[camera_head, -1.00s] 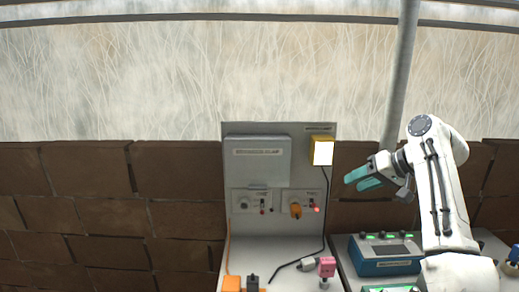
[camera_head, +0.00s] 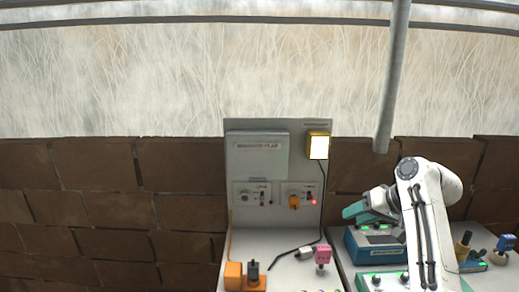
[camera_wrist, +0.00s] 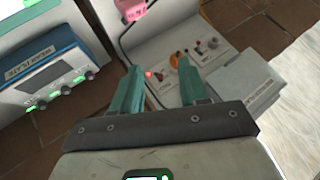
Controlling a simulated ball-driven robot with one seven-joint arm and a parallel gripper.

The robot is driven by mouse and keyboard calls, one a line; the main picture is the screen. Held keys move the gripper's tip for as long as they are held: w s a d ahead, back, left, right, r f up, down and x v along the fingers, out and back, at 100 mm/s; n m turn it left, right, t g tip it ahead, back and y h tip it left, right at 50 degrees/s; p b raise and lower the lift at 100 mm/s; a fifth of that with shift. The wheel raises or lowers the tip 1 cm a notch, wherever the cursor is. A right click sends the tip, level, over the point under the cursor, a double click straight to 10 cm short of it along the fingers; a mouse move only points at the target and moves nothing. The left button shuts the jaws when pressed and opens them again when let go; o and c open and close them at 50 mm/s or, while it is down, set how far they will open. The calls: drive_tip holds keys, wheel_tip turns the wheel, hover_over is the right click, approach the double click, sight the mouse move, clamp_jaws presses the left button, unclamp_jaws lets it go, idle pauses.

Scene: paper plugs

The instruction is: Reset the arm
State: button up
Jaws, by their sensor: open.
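My gripper (camera_head: 352,211) is at the right in the head view, low in front of the wall and just above the blue box. In the wrist view my gripper (camera_wrist: 158,88) shows two teal fingers spread apart with nothing between them. Past the fingertips lies the grey panel (camera_wrist: 226,40) with an orange knob and a small red light. No object is held. My white arm stands folded at the right in the head view.
A blue box (camera_head: 372,248) with green lights stands below my gripper. A grey board (camera_head: 240,222) carries a yellow-framed lamp (camera_head: 318,146). A pink plug (camera_head: 322,254) and an orange block (camera_head: 233,275) stand on the bench. A pole (camera_head: 393,80) hangs above the arm.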

drive_tip(key=s+a+f+h, duration=0.1)
drive_tip(key=s+f+h, duration=0.2)
drive_tip(key=s+f, duration=1.5)
drive_tip(key=s+f+g+h, duration=0.1)
drive_tip(key=s+f+h, duration=0.1)
drive_tip(key=s, duration=0.9)
drive_tip(key=s+f+h, duration=0.1)
drive_tip(key=s+f, duration=0.1)
drive_tip(key=s, duration=0.9)
drive_tip(key=s+d+f+g+b, duration=0.1)
drive_tip(key=s+f+g+b, duration=0.1)
drive_tip(key=s+f+b, duration=0.3)
drive_tip(key=s+d+f+g+b, duration=0.1)
drive_tip(key=s+f+b, duration=0.4)
drive_tip(key=f, duration=0.5)
drive_tip(key=shift+s+d+f+g, duration=0.15)
drive_tip(key=shift+s+f+g, duration=0.2)
drive_tip(key=shift+s+g, duration=0.35)
drive_tip(key=shift+w, duration=0.2)
